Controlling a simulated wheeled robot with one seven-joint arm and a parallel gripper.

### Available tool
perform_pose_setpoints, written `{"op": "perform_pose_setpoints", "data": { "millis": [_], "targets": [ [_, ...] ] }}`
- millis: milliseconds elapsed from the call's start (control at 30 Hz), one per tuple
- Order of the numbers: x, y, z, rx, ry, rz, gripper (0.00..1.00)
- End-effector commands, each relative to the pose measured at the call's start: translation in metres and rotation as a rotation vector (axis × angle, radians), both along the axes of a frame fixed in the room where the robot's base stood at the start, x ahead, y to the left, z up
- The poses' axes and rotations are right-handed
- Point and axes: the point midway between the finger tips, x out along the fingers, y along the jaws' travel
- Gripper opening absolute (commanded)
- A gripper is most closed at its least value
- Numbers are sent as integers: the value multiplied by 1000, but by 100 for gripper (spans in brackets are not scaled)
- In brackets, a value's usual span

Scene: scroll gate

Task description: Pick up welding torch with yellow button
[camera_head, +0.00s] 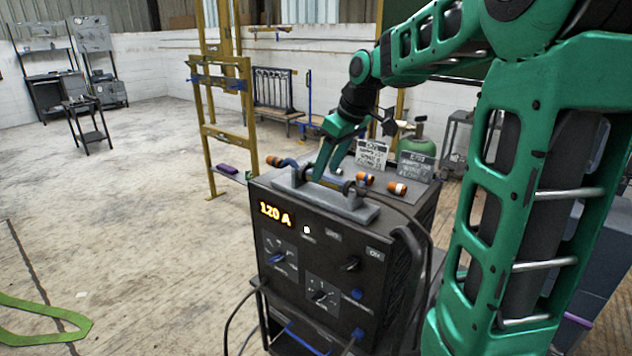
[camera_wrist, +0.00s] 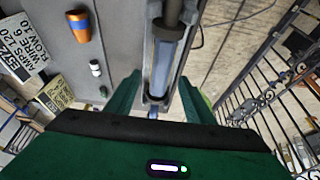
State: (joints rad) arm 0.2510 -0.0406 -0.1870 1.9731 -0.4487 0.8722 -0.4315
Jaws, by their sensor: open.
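My gripper (camera_head: 325,166) is open above the top of the grey welding machine (camera_head: 330,255). Its two green fingers (camera_wrist: 158,105) show in the wrist view, one on each side of a long grey-blue bar or torch body (camera_wrist: 166,62) with a dark sleeve at its upper end. That piece appears to lie in a grey bracket (camera_head: 352,213) on the machine top. I cannot tell whether the fingers touch it. No yellow button is visible, so I cannot confirm which torch this is.
Orange-ended cylinders (camera_head: 397,188) lie on the machine top; one shows in the wrist view (camera_wrist: 78,25). A yellow frame (camera_head: 205,130) is to the left. A dark cable hangs at the machine's right.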

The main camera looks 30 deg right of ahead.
Motion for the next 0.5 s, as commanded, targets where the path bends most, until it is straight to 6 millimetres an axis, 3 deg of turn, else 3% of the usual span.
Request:
{"op": "perform_pose_setpoints", "data": {
  "millis": [200,500],
  "targets": [
    [8,4,-22,0,1,1,48],
    [9,4,-25,0,0,1,48]
  ]
}}
